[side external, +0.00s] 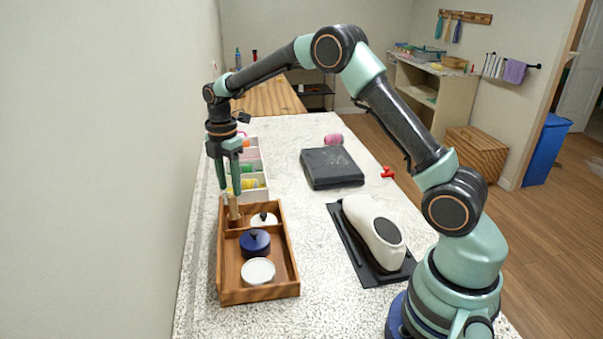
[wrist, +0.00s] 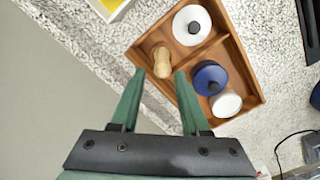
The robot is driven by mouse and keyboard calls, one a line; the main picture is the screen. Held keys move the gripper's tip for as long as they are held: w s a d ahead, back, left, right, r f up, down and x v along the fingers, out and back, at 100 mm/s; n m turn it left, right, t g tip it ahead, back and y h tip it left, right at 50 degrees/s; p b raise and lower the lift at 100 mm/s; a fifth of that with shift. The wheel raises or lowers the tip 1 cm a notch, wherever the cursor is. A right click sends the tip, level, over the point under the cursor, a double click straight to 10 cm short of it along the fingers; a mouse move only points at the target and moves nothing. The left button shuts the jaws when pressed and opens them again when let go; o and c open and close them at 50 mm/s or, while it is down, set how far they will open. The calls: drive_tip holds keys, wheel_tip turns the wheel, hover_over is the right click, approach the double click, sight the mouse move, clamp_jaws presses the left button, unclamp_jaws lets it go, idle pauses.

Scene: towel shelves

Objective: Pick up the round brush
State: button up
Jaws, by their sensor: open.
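A tan wooden upright piece, which I take to be the round brush (side external: 234,208), stands in the left compartment of a wooden tray (side external: 286,283). In the wrist view the round brush (wrist: 162,61) shows its rounded tan body just beyond and between my fingertips; its bristles cannot be made out. My gripper (side external: 230,190) points down over that compartment, with green fingers apart and nothing held. In the wrist view my gripper (wrist: 160,72) is open. Whether the fingertips overlap the brush's top in height is hard to tell.
The tray also holds a white knobbed round thing (side external: 263,219), a blue knobbed one (side external: 255,241) and a white round one (side external: 258,271). A white rack (side external: 254,194) stands behind the tray. A black case (side external: 331,167) and a white object on a black mat (side external: 376,232) lie right.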

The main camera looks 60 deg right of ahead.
sight(235, 215)
drive_tip(key=shift+s+f, duration=0.15)
drive_tip(key=shift+f, duration=2.7)
clamp_jaws()
